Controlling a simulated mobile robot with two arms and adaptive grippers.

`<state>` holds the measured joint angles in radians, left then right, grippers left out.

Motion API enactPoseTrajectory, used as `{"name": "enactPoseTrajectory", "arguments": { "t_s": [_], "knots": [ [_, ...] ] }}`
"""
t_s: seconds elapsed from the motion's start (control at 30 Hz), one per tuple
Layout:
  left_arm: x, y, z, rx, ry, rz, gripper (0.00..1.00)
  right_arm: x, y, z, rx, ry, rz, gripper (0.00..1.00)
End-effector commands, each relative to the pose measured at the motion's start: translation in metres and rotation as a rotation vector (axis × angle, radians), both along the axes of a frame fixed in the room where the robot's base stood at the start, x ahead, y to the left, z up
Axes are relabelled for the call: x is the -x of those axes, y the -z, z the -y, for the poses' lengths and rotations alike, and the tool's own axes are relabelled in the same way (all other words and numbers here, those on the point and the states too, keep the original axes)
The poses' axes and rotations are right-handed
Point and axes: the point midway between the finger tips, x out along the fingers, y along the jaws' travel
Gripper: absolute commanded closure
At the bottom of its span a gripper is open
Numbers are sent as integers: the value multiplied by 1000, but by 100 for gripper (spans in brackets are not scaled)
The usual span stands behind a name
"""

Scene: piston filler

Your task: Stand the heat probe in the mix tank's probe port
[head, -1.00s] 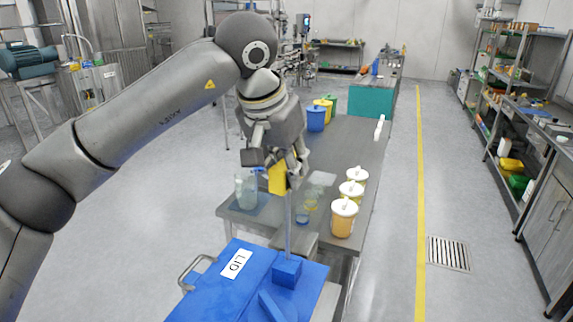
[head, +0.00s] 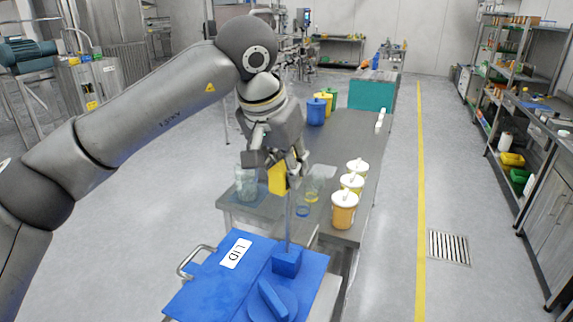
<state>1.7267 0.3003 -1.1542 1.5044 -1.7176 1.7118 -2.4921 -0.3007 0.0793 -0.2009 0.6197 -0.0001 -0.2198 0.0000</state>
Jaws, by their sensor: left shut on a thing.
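My left gripper (head: 287,172) is shut on the yellow handle of the heat probe (head: 278,178). The probe's thin metal rod hangs about upright below the handle. The rod's lower end meets the top of a blue block on the mix tank's blue lid (head: 205,296); this block looks like the probe port (head: 287,264). I cannot tell whether the tip is inside the port or just over or behind it. The lid carries a white "LID" label and a metal side handle. My right gripper is not in view.
A round blue knob (head: 272,300) stands on the lid near the port. Behind the tank is a grey table (head: 345,140) with a glass beaker (head: 246,183), small glass vessels and white-lidded orange jars (head: 344,210).

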Motion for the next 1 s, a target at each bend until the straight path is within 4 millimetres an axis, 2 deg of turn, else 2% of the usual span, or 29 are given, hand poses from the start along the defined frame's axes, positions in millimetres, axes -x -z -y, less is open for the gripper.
{"name": "enactPoseTrajectory", "arguments": {
  "t_s": [1.0],
  "knots": [
    [0,53,0,0,-1,1,100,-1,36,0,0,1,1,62]
  ]
}}
